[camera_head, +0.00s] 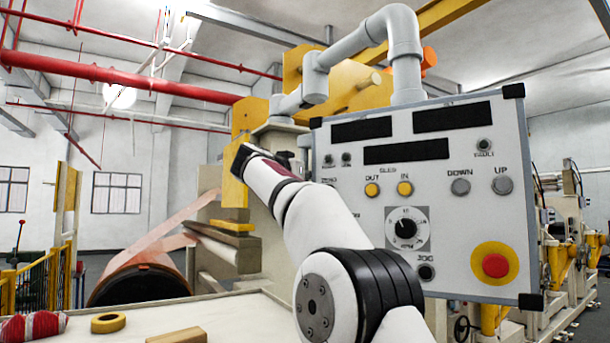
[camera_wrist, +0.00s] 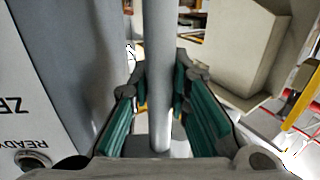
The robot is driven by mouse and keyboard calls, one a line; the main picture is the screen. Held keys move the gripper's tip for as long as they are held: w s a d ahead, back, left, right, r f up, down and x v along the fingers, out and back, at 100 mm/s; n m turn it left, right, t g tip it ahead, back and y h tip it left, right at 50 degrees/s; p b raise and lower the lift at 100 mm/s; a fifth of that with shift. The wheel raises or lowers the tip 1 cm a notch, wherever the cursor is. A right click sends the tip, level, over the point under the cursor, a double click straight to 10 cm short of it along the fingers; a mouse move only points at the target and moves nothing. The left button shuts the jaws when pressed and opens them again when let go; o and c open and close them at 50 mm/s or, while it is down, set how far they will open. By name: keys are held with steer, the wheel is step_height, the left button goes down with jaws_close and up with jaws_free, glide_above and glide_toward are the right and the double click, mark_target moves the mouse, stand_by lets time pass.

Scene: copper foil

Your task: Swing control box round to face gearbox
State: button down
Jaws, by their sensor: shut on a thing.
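The control box (camera_head: 455,215) is a white panel with dark displays, buttons, a dial and a red stop button. It hangs from a grey jointed pipe arm (camera_head: 405,65), and its front faces the head camera. In the wrist view, its lettered side (camera_wrist: 25,110) fills the left. My gripper (camera_wrist: 160,82) has its green-padded fingers on either side of a grey upright bar (camera_wrist: 158,40) beside the box, and it is shut on this bar. In the head view, my arm crosses the panel's lower left and hides that corner; my fingers are not clear there. I cannot identify the gearbox with certainty.
A pale machine housing (camera_wrist: 235,50) stands close on the right in the wrist view. In the head view, a copper foil roll (camera_head: 150,275) lies at left. A worktop (camera_head: 240,315) in front holds a yellow tape ring (camera_head: 108,322) and a wooden block (camera_head: 177,336).

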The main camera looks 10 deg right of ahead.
steer(key=shift+a, duration=0.15)
steer(key=c, duration=1.8)
jaws_free()
steer(key=shift+w, duration=0.1)
steer(key=v, duration=1.2)
